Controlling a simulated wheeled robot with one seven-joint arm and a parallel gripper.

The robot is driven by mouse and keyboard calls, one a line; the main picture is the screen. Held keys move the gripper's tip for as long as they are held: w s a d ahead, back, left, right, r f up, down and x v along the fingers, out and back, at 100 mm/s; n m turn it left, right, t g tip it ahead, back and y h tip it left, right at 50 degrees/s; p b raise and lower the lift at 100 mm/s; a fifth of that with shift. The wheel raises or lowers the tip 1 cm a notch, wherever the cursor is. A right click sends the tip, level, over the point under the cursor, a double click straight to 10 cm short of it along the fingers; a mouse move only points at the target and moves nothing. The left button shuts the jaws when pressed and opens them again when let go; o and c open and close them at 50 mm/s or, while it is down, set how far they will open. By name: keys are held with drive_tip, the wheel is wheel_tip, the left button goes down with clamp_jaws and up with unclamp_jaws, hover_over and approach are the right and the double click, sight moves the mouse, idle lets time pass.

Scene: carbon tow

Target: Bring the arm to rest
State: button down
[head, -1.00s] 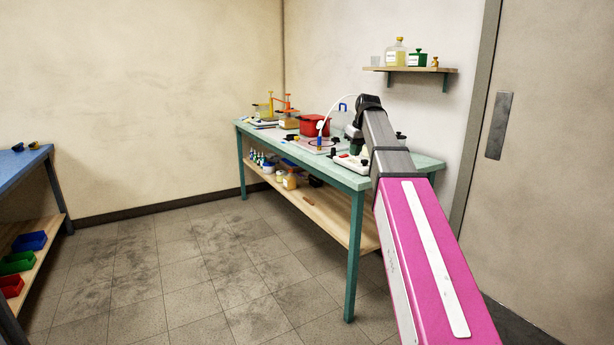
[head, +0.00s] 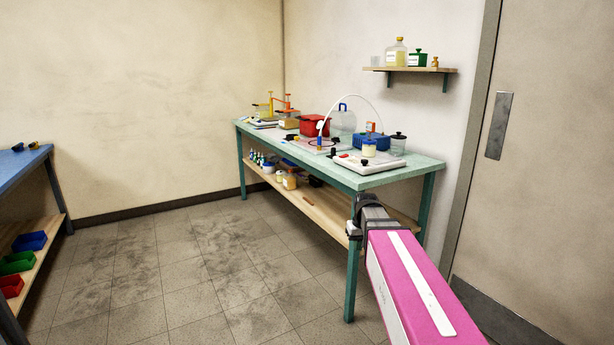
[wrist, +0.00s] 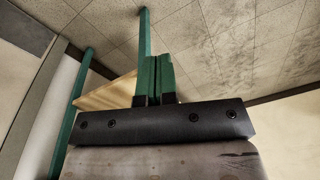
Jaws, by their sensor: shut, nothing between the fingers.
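My pink and grey arm (head: 410,285) reaches forward from the lower right of the head view. Its dark far end stands low at the front of the teal workbench (head: 427,168), below the level of the top, and overlaps the bench's front leg in the picture. My gripper (wrist: 158,62) shows in the wrist view with its green fingers side by side, shut and empty. Behind it in that view are a teal bench leg (wrist: 145,28) and the wooden lower shelf (wrist: 105,95). In the head view the fingers cannot be made out.
On the bench stand a red pot (head: 313,125), a white device (head: 368,163), a blue device (head: 372,142) and several containers. A door (head: 545,150) is at the right. A blue table (head: 22,160) with bins is at the left. The floor (head: 190,270) between is clear.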

drive_tip(key=s+f+m+g, duration=0.1)
drive_tip(key=s+f+m, duration=0.1)
drive_tip(key=s+f, duration=1.1)
drive_tip(key=shift+s+d+h, duration=0.3)
drive_tip(key=shift+s+h, duration=0.1)
drive_tip(key=shift+s, duration=0.2)
